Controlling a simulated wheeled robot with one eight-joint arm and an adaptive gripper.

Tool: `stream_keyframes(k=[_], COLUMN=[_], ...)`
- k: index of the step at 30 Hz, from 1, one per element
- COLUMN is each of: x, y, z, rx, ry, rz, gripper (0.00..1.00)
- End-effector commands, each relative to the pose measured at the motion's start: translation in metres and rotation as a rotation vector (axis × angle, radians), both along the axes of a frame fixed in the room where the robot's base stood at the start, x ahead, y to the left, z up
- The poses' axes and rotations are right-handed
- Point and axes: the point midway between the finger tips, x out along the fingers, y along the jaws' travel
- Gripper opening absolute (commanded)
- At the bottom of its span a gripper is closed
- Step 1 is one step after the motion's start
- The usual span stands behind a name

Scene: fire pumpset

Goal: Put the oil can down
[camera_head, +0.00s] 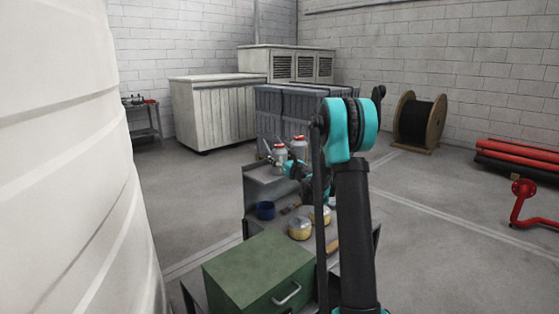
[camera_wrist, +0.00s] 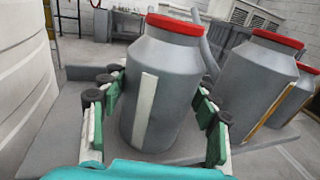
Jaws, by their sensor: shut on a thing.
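The oil can (camera_wrist: 168,85) is a grey can with a red lid and a pale vertical strip on its side. My gripper (camera_wrist: 160,118) is shut on it, with green-padded fingers on both sides of its body. The can looks upright, at or just above a grey shelf top (camera_wrist: 75,125); I cannot tell whether its base touches. In the head view, the held can seems to be the left red-topped one (camera_head: 279,153), above the raised back shelf of the workbench (camera_head: 262,172). My gripper is partly hidden there by my arm.
Similar grey cans (camera_wrist: 258,85) with red lids stand close on the right in the wrist view. A large white tank (camera_head: 70,160) rises at left.

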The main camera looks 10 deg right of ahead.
Motion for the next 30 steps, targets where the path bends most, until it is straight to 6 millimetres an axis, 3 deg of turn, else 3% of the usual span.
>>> stream_keyframes(k=[4,5,9,22,30], x=[0.0,0.0,0.0,-0.007,-0.052], y=[0.0,0.0,0.0,-0.003,-0.02], z=[-0.001,-0.001,-0.001,0.0,0.0], rx=[-0.002,-0.003,-0.002,-0.002,-0.002], ry=[0.0,0.0,0.0,0.0,0.0], rz=[0.001,0.001,0.001,0.0,-0.001], gripper=[0.2,0.62,0.8,0.81,0.81])
